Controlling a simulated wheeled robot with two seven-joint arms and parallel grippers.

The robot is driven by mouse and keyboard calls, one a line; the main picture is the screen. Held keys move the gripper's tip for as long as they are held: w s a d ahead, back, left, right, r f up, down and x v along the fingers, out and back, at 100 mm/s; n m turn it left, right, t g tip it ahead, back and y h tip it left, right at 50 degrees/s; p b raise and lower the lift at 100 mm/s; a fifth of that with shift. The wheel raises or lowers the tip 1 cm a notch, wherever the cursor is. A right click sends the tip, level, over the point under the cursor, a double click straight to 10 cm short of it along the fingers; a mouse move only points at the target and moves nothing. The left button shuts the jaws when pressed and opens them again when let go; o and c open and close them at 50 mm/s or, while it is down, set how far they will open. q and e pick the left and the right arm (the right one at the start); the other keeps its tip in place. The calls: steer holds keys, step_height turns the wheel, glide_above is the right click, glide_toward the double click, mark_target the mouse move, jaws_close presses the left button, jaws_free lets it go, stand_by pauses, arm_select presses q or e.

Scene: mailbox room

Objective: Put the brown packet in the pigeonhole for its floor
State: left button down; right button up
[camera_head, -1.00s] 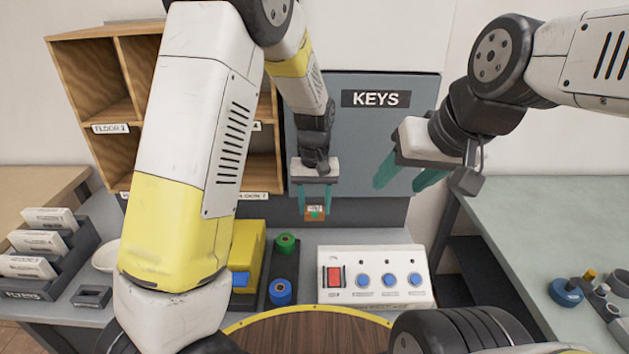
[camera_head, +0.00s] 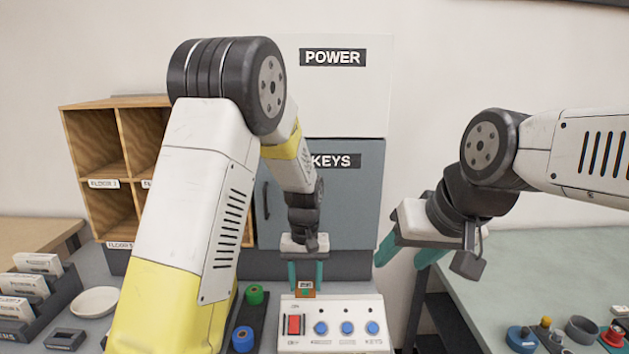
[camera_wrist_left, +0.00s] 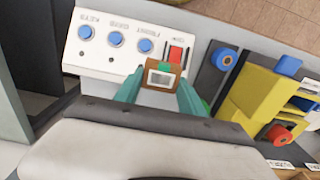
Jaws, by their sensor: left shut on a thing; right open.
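The small brown packet (camera_head: 305,289), with a pale label and a green patch, is between the teal fingers of my left gripper (camera_head: 305,276). The gripper is shut on it, in front of the keys cabinet and just behind the white button panel. In the left wrist view the packet (camera_wrist_left: 162,76) shows between the fingertips, label facing the camera; its writing is too small to read. The wooden pigeonhole unit (camera_head: 119,104) stands at the back left with floor labels, partly hidden by my left arm. My right gripper (camera_head: 402,255) is open and empty at the right.
A white panel (camera_head: 333,314) has a red switch and blue buttons. Green (camera_head: 255,294) and blue (camera_head: 243,339) rolls stand left of it. A grey keys cabinet (camera_head: 345,205) is behind. A card rack (camera_head: 52,297) and white dish (camera_head: 95,302) are at left; a green table (camera_head: 540,265) at right.

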arm_select(q)
steer(key=a+f, duration=0.2)
steer(key=a, duration=0.4)
steer(key=s+a+f, duration=0.1)
steer(key=a+f, duration=0.2)
steer(key=a, duration=0.4)
steer(key=shift+s+f, duration=0.25)
steer(key=shift+f, duration=0.05)
